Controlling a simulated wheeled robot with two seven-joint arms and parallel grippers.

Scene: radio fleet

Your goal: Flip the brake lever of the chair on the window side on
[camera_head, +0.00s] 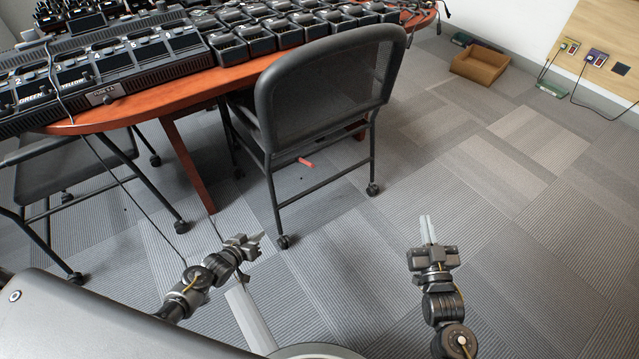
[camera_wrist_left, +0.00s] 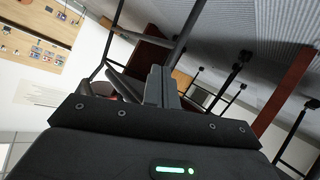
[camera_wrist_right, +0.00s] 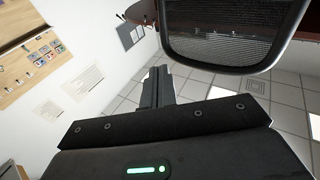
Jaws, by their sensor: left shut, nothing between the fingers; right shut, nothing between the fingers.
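A black mesh-backed chair (camera_head: 325,95) on casters stands at the table, and its mesh back also shows in the right wrist view (camera_wrist_right: 220,48). A small red lever (camera_head: 305,162) shows low under this chair, between its legs; I cannot tell its setting. A second black chair (camera_head: 60,172) stands at the left, partly hidden by the table. No window shows, so I cannot tell which chair is on the window side. My left gripper (camera_head: 257,240) is shut and empty, in front of the mesh chair's near caster. My right gripper (camera_head: 428,228) is shut and empty, right of that chair.
A wooden table (camera_head: 185,78) carries several radio chargers (camera_head: 130,55). A brown open box (camera_head: 480,65) lies on the floor by the wall at the back right. Cables hang from the wall panel (camera_head: 605,45). The carpet (camera_head: 530,200) at the right is clear.

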